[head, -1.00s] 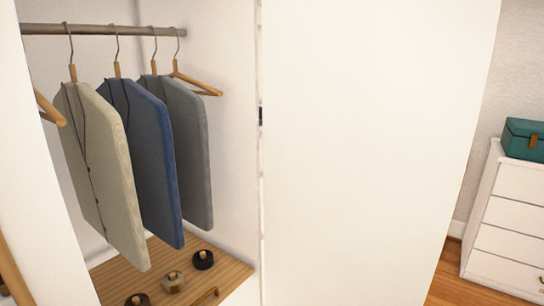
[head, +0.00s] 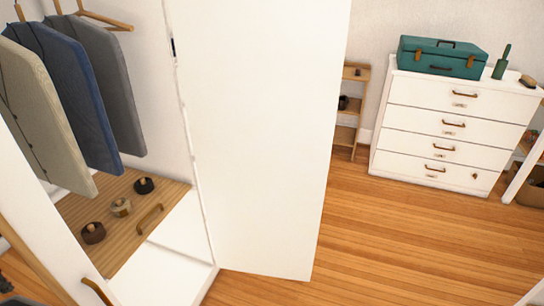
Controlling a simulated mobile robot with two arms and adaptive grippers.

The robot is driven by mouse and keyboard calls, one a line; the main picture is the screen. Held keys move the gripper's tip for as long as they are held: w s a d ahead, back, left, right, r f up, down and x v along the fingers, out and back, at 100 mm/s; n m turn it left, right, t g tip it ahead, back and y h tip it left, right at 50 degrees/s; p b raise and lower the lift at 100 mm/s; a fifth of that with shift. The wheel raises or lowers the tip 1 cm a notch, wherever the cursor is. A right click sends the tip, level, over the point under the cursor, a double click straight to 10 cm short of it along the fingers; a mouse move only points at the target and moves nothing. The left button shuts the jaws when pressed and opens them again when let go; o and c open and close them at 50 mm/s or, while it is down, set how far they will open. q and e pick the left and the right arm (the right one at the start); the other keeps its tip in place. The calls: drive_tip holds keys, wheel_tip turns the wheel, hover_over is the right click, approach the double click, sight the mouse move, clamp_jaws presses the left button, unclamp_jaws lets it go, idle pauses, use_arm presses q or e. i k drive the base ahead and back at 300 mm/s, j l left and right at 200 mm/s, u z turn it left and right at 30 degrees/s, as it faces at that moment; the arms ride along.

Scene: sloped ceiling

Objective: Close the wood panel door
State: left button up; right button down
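A tall white door panel (head: 262,140) stands open on the right side of a white wardrobe, hinged along the wardrobe's right edge. Its surface in view is plain white; no wood grain or handle shows on it. The wardrobe is open, with beige, blue and grey garments (head: 70,95) on wooden hangers. A wooden drawer or shelf (head: 125,235) with a handle and several small round items lies below them. A brown handle (head: 97,291) shows on the white part at the lower left. Neither of my grippers is in view.
A white chest of drawers (head: 440,135) stands at the back right with a green toolbox (head: 442,57) on it. A small wooden shelf (head: 352,110) stands beside it. Wood floor (head: 400,245) right of the door is clear.

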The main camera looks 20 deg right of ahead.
sight(261, 80)
drive_tip(key=k+u, duration=0.35)
drive_tip(key=k+j+u, duration=0.1)
drive_tip(key=u, duration=0.2)
drive_tip(key=k+j+u, duration=0.15)
drive_tip(key=k+u, duration=0.2)
drive_tip(key=l+u, duration=0.2)
drive_tip(key=u, duration=0.25)
drive_tip(key=i+l+u, duration=0.1)
drive_tip(key=u, duration=0.35)
drive_tip(key=l+u, duration=0.3)
drive_tip(key=u, duration=0.15)
drive_tip(key=k+l+u, duration=0.1)
drive_tip(key=u, duration=0.35)
drive_tip(key=k+l, duration=0.25)
drive_tip(key=l, duration=0.4)
drive_tip(key=k+l, duration=0.25)
drive_tip(key=l, duration=0.35)
drive_tip(key=k+l, duration=0.25)
drive_tip(key=l, duration=0.4)
drive_tip(key=k+l, duration=0.25)
drive_tip(key=l, duration=0.35)
drive_tip(key=k+l, duration=0.25)
drive_tip(key=l, duration=0.4)
drive_tip(key=k+l, duration=0.25)
drive_tip(key=l, duration=0.35)
drive_tip(key=k+l, duration=0.25)
drive_tip(key=l, duration=0.4)
drive_tip(key=k+l, duration=0.3)
drive_tip(key=l, duration=0.3)
